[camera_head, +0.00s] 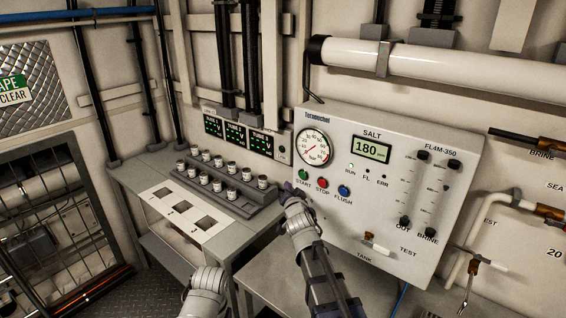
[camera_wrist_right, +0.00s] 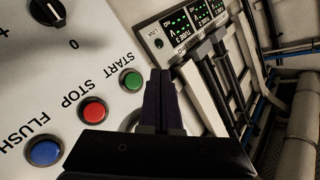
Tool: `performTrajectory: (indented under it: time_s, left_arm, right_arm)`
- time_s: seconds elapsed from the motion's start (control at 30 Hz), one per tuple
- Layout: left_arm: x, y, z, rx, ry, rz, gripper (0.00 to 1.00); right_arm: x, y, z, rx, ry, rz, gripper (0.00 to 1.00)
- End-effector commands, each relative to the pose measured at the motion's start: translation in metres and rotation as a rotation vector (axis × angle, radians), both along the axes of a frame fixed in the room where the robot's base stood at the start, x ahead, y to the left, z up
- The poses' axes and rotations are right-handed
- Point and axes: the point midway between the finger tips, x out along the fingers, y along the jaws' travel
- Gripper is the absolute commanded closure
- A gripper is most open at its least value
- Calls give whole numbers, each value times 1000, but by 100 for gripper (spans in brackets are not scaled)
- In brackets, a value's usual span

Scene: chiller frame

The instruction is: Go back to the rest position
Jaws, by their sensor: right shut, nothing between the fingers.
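My right gripper (camera_head: 289,190) is shut and empty in front of the left edge of the SALT control panel (camera_head: 450,225). Its tips are just left of and below the green START button (camera_head: 303,175). In the right wrist view the closed dark fingers (camera_wrist_right: 160,78) point up beside the green button (camera_wrist_right: 131,80). I cannot tell whether they touch the panel. The red STOP button (camera_head: 322,183) and blue FLUSH button (camera_head: 344,191) are to the right. The display reads 180. A grey link of my left arm shows at the bottom; its gripper is out of view.
A grey bench (camera_head: 128,180) on the left carries a rack (camera_head: 240,206) of several small capped jars and a white plate (camera_head: 157,201) with three numbered square holes. Pipes and valves (camera_head: 485,262) stick out at the right. A white pipe (camera_head: 450,67) runs above the panel.

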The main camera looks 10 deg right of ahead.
Motion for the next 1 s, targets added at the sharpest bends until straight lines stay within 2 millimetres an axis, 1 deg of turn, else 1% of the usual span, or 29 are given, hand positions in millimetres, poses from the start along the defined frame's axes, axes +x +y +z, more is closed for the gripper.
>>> performTrajectory:
  time_s: [0.07,0.13,0.17,0.27,0.3,0.37,0.4,0.47,0.5,0.57,0.6,0.67,0.7,0.8,0.9,1.0]
  left_arm:
    - [0,0,0,0,0,0,50]
    - [0,0,0,0,0,0,50]
    - [0,0,0,0,0,0,50]
    - [0,0,0,0,0,0,50]
    - [0,0,0,0,0,0,50]
    - [0,0,0,0,0,0,50]
    - [0,0,0,0,0,0,50]
    - [0,0,0,0,0,0,50]
    - [0,0,0,0,0,0,50]
    - [0,0,0,0,0,0,50]
    - [0,0,0,0,0,0,50]
    - [0,0,0,0,0,0,50]
    - [0,0,0,0,0,0,50]
    - [0,0,0,0,0,0,50]
    - [0,0,0,0,0,0,50]
    - [0,0,0,0,0,0,50]
  right_arm:
    - [-1,2,-2,-4,10,-1,100]
    - [-7,7,-11,-23,52,-1,100]
    - [-11,11,-17,-39,83,-1,100]
    - [-34,31,-49,-114,248,14,100]
    - [-48,42,-65,-154,334,31,100]
    - [-73,59,-90,-220,472,70,100]
    - [-91,70,-106,-264,566,104,100]
    - [-122,87,-127,-332,705,171,100]
    - [-144,97,-140,-376,795,223,100]
    - [-178,112,-156,-441,925,309,100]
    - [-201,121,-165,-481,1004,373,100]
    - [-234,133,-175,-535,1113,469,100]
    - [-254,139,-179,-567,1176,530,100]
    - [-296,150,-185,-629,1301,668,100]
    - [-324,156,-187,-668,1379,767,100]
    - [-338,159,-187,-688,1420,821,100]
